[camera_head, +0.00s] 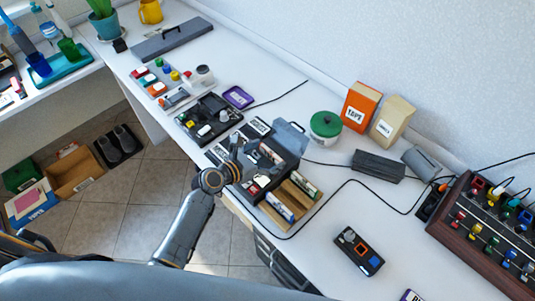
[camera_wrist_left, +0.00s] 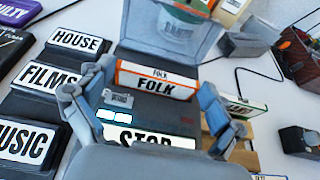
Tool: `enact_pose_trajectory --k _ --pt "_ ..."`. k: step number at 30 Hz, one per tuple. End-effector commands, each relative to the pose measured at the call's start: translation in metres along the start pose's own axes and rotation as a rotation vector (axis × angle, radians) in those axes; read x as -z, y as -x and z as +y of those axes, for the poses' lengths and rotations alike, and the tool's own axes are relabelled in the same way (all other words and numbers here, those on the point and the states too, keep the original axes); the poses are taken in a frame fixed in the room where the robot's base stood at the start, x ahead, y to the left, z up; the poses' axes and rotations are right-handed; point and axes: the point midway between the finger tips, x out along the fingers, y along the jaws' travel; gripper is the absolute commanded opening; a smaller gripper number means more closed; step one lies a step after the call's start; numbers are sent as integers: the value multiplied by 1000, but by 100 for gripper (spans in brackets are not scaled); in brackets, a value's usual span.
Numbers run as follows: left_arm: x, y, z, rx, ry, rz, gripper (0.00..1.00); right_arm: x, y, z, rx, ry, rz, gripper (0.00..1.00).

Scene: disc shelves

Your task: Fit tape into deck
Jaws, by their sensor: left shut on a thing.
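The black tape deck (camera_head: 287,152) stands on the white bench with its clear lid (camera_head: 292,137) raised. In the left wrist view the deck shows a large STOP label (camera_wrist_left: 150,138), and the lid (camera_wrist_left: 172,30) stands up behind. My left gripper (camera_head: 243,152) is over the deck. In the wrist view its two fingers (camera_wrist_left: 155,84) are shut on the sides of an orange and white tape marked FOLK (camera_wrist_left: 157,86). The tape is at the deck's opening, in front of the lid; how deep it sits, I cannot tell. My right gripper is out of view.
A wooden tray (camera_head: 268,213) with other tapes stands beside the deck. Labelled black blocks, HOUSE (camera_wrist_left: 80,42), FILMS (camera_wrist_left: 48,78) and MUSIC (camera_wrist_left: 22,140), lie left of it. A green-lidded jar (camera_head: 325,125) and an orange TAPE box (camera_head: 359,108) stand behind. Cables cross the bench.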

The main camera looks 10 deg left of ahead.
Motion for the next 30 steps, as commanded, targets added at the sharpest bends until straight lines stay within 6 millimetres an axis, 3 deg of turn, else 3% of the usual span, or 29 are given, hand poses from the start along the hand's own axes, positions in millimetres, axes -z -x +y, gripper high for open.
enact_pose_trajectory --k 3,4,5,19,30 --pt "3 -1 0 0 1 0 64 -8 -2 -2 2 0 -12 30" --pt "3 -1 0 0 1 0 97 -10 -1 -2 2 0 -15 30" --pt "2 -1 0 0 1 0 100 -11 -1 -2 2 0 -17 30" --pt "0 7 0 0 1 2 100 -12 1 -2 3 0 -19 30" --pt "1 82 0 0 0 2 100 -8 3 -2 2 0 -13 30"
